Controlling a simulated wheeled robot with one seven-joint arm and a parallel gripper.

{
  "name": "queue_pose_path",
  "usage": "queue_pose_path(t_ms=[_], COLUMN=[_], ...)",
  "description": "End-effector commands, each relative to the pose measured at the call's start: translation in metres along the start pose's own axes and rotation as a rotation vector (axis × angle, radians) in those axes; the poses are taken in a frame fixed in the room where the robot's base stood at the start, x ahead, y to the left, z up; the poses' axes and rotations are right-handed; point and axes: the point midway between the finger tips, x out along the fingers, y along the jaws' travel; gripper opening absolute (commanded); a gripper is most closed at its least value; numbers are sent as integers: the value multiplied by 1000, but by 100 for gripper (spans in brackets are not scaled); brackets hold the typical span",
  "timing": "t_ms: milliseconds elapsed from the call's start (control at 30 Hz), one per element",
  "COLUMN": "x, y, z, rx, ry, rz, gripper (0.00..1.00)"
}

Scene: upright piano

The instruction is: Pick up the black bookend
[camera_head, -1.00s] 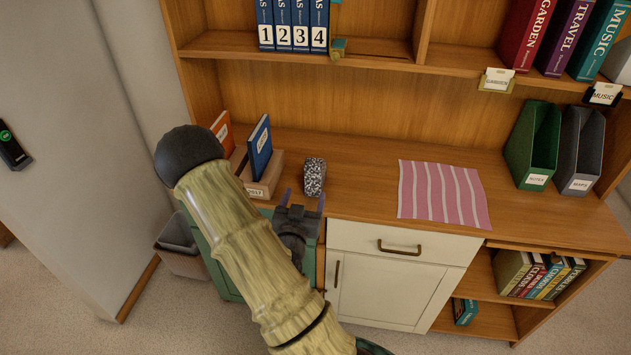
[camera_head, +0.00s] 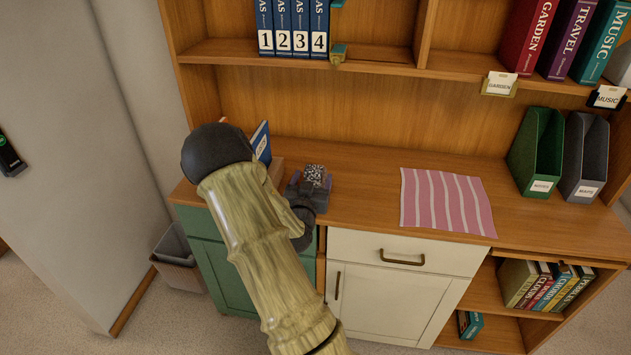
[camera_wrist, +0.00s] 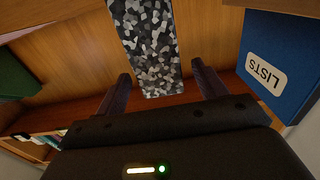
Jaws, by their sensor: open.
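The bookend (camera_head: 315,174) is a small upright block with a black, grey and white speckled face, standing on the wooden counter. In the wrist view the bookend (camera_wrist: 146,45) reaches down between the two fingers. My gripper (camera_head: 310,182) is open at the near side of the bookend, with a finger to each side. In the wrist view my gripper (camera_wrist: 160,72) shows a gap between each finger and the block. The lower part of the bookend is hidden by my gripper in the head view.
A blue LISTS book (camera_wrist: 282,50) stands close beside the right finger in the wrist view; the blue book (camera_head: 261,143) is left of my gripper in the head view. A pink striped cloth (camera_head: 447,203) lies to the right. Green (camera_head: 535,150) and grey (camera_head: 583,155) file holders stand farther right.

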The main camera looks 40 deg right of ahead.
Motion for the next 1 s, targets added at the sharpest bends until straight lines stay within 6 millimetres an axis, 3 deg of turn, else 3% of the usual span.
queue_pose_path(t_ms=[267,667,1000], x=[2,50,52], y=[0,-1,-1], z=[0,4,4], rx=[0,1,1], ry=[0,1,0], rz=[1,0,0], gripper=[71,71,71])
